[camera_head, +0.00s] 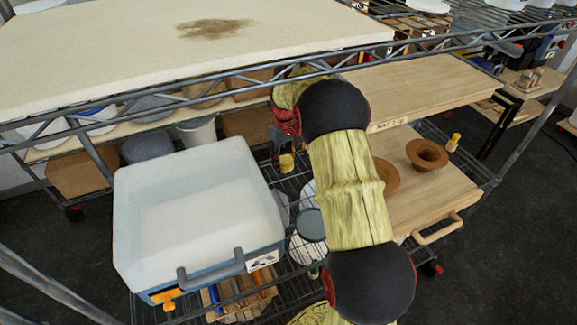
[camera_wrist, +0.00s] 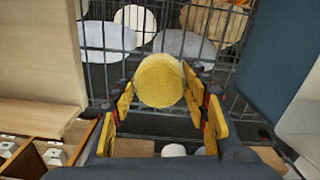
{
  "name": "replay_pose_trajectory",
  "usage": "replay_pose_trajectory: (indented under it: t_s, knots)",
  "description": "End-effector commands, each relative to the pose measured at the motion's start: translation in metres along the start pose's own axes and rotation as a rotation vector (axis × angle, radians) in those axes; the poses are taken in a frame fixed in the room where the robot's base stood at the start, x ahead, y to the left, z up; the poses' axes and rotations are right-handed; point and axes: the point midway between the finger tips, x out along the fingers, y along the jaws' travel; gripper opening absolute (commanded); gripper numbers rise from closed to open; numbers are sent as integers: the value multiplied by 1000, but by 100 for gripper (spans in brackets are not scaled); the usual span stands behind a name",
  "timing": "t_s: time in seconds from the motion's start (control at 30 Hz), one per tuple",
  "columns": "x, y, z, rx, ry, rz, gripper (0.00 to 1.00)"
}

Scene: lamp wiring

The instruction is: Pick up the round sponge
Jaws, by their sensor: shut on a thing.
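The round yellow sponge (camera_wrist: 159,80) sits between the fingers of my gripper (camera_wrist: 165,98) in the wrist view, its round face toward the camera. The fingers have yellow pads and are shut on it. In the head view, the small yellow sponge (camera_head: 287,162) shows at the tip of my gripper (camera_head: 285,148), over the wire rack. My arm crosses the middle of that view and hides part of the shelf behind it.
A large white-lidded box (camera_head: 190,205) stands left of the gripper. A wooden drawer unit (camera_head: 435,200) with brown bowls (camera_head: 427,154) is at the right. The wire shelf (camera_wrist: 110,70) lies beyond the sponge, with pale round things. A metal rail (camera_head: 190,102) runs overhead.

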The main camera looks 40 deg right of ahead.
Motion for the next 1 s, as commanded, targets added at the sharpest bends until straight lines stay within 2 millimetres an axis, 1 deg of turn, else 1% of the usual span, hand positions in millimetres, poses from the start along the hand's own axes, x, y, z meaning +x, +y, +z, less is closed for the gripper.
replay_pose_trajectory:
  t_s: [0.03,0.3,0.5,1.0]
  knots:
    - [-1,2,-7,0,-2,-1,28]
    - [-2,14,-47,0,0,0,28]
    - [-1,21,-73,0,-1,0,28]
    - [-1,36,-124,0,0,0,28]
